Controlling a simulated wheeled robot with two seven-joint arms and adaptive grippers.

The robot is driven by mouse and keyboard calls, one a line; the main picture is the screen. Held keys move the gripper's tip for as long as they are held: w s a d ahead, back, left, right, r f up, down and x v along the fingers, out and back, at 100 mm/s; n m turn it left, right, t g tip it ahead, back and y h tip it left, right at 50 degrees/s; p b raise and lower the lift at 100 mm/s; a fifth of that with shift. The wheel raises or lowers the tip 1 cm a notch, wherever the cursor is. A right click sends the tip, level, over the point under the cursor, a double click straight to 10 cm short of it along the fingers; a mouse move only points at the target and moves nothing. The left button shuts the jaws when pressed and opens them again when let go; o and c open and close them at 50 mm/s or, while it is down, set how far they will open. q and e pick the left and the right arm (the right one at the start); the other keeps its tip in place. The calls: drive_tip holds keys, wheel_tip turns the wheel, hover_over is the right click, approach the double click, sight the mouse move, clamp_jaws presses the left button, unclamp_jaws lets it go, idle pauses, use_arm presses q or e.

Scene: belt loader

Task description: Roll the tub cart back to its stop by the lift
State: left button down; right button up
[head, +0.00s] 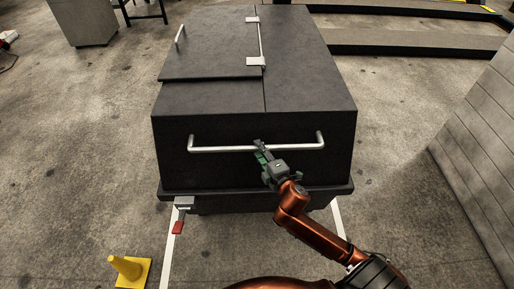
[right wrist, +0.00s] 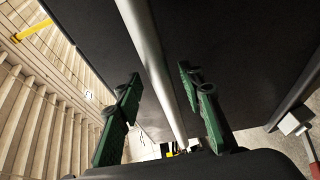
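The tub cart (head: 230,120) is a large black lidded box in the middle of the head view. A silver bar handle (head: 225,149) runs across its near face. My right gripper (head: 259,150) is at the right half of this handle. In the right wrist view, its green fingers (right wrist: 160,92) stand open on both sides of the silver bar (right wrist: 153,60), with gaps showing between fingers and bar. A grey bracket with a red lever (head: 180,222) is at the cart's near left lower corner. My left gripper is in neither view. I cannot tell which thing is the stop.
White floor lines (head: 168,250) run from under the cart toward me. A grey block wall (head: 485,135) is on the right. Low black frames (head: 410,38) lie beyond the cart. Concrete floor is clear left of the cart.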

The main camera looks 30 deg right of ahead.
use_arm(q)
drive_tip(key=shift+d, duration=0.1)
use_arm(e)
drive_tip(key=v, duration=0.9)
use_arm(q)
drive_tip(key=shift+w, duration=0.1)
use_arm(e)
drive_tip(key=shift+s, duration=0.15)
